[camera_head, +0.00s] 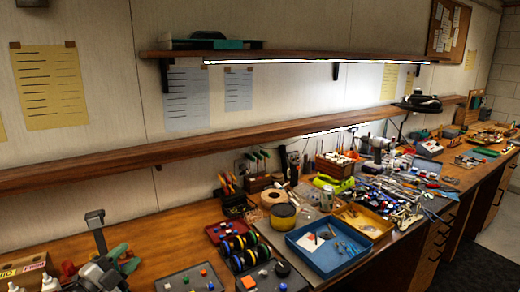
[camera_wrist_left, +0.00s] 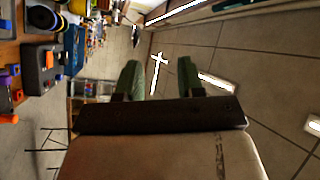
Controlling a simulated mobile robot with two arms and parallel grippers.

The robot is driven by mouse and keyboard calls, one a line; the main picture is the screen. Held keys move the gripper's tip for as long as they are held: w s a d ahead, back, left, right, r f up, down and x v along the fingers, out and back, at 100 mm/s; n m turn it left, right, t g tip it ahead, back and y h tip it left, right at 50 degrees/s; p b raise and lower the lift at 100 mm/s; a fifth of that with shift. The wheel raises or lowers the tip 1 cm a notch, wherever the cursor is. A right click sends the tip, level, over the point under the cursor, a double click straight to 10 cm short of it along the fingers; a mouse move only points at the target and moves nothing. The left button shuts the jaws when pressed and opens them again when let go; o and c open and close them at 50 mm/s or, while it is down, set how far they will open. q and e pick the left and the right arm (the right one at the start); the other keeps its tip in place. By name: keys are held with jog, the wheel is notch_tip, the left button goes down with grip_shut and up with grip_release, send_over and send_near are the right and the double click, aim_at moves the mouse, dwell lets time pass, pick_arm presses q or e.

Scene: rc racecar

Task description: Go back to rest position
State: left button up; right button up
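My left gripper (camera_head: 124,258) shows at the lower left of the head view, its green fingers in front of the workbench (camera_head: 155,246). In the left wrist view the two green fingers (camera_wrist_left: 160,80) stand apart with nothing between them. My right gripper is in neither view.
Wheels (camera_head: 243,250), a blue tray (camera_head: 328,250) and a yellow tape roll (camera_head: 284,215) stand on the bench right of the gripper. White bottles (camera_head: 50,283) stand at lower left. A wooden shelf (camera_head: 150,152) runs along the wall.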

pick_arm(q)
jog(key=s+d+f+n+g+y, duration=0.3)
jog(key=s+d+f+n+y, duration=0.15)
jog(key=s+f+n, duration=0.2)
jog(key=s+d+f+n+g+y, duration=0.2)
jog(key=s+d+f+n+y, duration=0.1)
jog(key=s+f+n+y, duration=0.3)
jog(key=s+d+f+n+g+h, duration=0.15)
jog(key=s+g, duration=0.35)
jog(key=s, duration=0.6)
jog(key=s+d+f+n+g, duration=0.2)
jog(key=s+d+g, duration=0.15)
jog(key=s, duration=0.75)
notch_tip(320, 180, down, 30)
jog(key=s+g+b, duration=0.1)
jog(key=g+b, duration=0.2)
jog(key=b, duration=0.2)
jog(key=s+a+f+b, duration=0.1)
jog(key=s+f+b, duration=0.1)
jog(key=s+f, duration=0.6)
jog(key=s+a+f+b, duration=0.2)
jog(key=s+f, duration=0.6)
jog(key=f, duration=0.6)
jog(key=shift+s+a+g+b, duration=0.15)
jog(key=shift+s+g+b, duration=0.2)
jog(key=shift+b, duration=0.15)
